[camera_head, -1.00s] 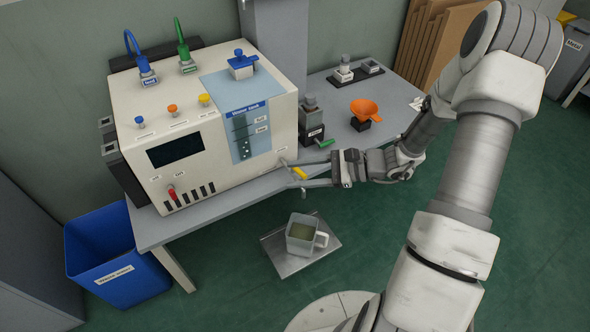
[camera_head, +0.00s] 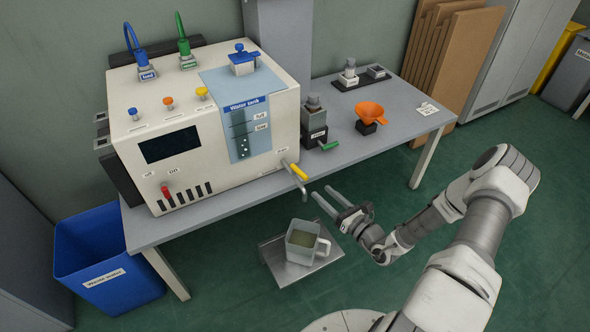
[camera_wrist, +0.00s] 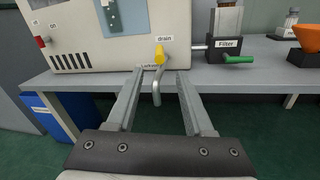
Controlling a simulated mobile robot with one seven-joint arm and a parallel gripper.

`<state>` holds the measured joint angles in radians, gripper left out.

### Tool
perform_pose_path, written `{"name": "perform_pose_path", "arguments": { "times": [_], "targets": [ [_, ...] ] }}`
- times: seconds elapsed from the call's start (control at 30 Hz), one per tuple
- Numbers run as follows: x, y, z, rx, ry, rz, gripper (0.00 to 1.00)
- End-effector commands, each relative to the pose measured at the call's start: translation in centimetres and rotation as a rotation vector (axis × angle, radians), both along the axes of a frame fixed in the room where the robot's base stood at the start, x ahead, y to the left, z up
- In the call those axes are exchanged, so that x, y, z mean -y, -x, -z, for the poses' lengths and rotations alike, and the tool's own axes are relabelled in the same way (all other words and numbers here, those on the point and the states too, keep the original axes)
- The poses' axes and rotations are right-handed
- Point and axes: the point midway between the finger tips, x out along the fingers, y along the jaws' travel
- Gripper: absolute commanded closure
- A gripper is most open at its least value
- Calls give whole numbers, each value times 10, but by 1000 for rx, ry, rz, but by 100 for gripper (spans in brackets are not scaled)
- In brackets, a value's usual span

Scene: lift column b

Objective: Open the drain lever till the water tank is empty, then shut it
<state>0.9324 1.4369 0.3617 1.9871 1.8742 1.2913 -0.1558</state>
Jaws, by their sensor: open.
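The white machine (camera_head: 190,110) stands on the table. Its yellow drain lever (camera_head: 300,172) is at the lower right of the front, above a bent metal spout (camera_head: 303,190). In the wrist view the lever (camera_wrist: 159,54) points towards the camera under the "drain" label. No stream shows below the spout. The blue-labelled water tank gauge (camera_head: 240,130) has a clear window; its level is too small to tell.
The jug rests on a low metal stand (camera_head: 285,268). A filter unit with a green lever (camera_head: 328,146) is right of the drain. An orange funnel (camera_head: 371,112) stands farther right. A blue waste bin (camera_head: 105,262) is at the left.

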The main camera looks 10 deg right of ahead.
Motion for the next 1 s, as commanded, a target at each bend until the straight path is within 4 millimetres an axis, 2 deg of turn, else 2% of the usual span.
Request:
{"name": "perform_pose_path", "arguments": {
  "times": [0.4, 0.6, 0.8, 1.0],
  "targets": [
    [-45, -82, 2, 3, 1, -6, 48],
    [-60, -112, 2, 4, 3, -5, 48],
    [-68, -126, 0, 2, 1, -4, 48],
    [-69, -128, -1, 0, 1, -3, 48]
  ]
}}
